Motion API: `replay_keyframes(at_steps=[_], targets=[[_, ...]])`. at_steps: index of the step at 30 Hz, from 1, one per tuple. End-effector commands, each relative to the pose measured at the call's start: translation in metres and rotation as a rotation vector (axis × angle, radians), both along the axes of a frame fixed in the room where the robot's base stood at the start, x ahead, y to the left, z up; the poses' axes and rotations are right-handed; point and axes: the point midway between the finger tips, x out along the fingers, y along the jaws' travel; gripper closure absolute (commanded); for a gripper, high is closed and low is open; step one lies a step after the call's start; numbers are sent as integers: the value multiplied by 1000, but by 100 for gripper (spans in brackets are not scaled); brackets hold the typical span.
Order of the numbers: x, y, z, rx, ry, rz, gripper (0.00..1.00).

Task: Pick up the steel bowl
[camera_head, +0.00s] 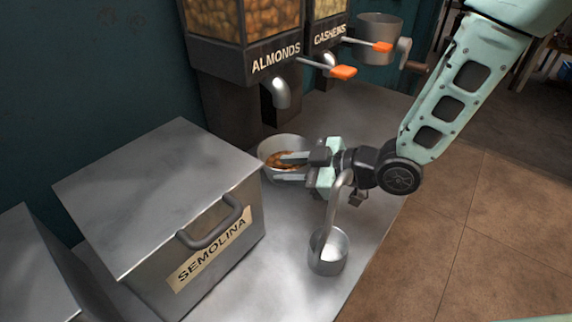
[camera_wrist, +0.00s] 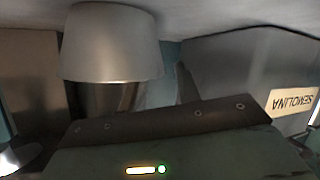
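The steel bowl (camera_head: 268,147) stands on the metal counter below the almond dispenser, with brown contents inside. My gripper (camera_head: 286,165) reaches it from the right. Its two fingers look spread apart at the bowl's near right side, one over the bowl's inside and the other lower near its outer wall. Whether they touch the bowl cannot be told. In the wrist view, a steel vessel (camera_wrist: 112,42), which appears to be the bowl, is seen upside down; the fingertips are not clear there. The gripper hides the bowl's right side.
A steel box labelled SEMOLINA (camera_head: 165,205) stands left of the bowl. The almond dispenser (camera_head: 245,60) and cashew dispenser (camera_head: 325,30) rise behind. A long-handled steel ladle (camera_head: 328,252) with white contents stands in front.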

Motion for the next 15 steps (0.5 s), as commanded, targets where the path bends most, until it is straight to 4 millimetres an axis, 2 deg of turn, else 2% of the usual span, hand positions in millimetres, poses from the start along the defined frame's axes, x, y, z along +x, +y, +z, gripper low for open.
replay_keyframes(at_steps=[4,12,13,15], targets=[[6,16,-7,1,0,1,67],[8,19,-8,0,0,0,67],[8,19,-8,0,0,0,70],[8,19,-8,0,0,0,90]])
